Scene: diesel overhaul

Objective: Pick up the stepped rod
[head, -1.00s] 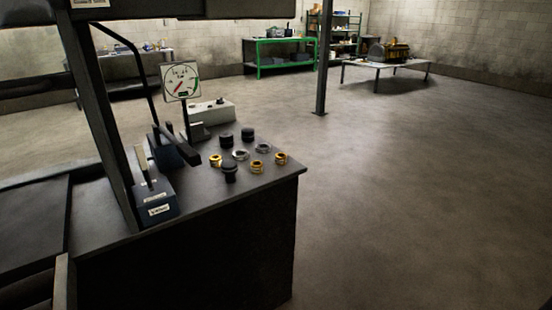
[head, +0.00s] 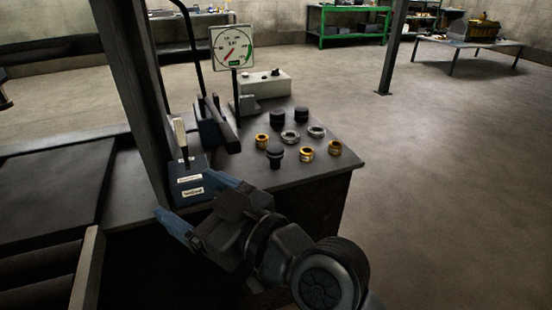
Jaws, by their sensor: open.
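Three dark cylindrical parts stand upright among rings on the dark bench top. The front one, a dark stepped part (head: 275,153), has a wide head above a narrower lower body and looks most like the stepped rod, though I cannot be sure. The other two, a left dark cylinder (head: 278,118) and a right dark cylinder (head: 302,115), stand behind it. My gripper (head: 186,194) is open and empty, its blue fingers spread and pointing up-left in the picture. It is left of and in front of the parts, near a blue lever box.
Brass rings (head: 306,155) and silver rings (head: 290,136) surround the dark parts. The blue lever box (head: 188,184), a post (head: 136,90), a dial gauge (head: 232,50) and a pale control box (head: 265,84) stand left and behind. The floor right of the bench is clear.

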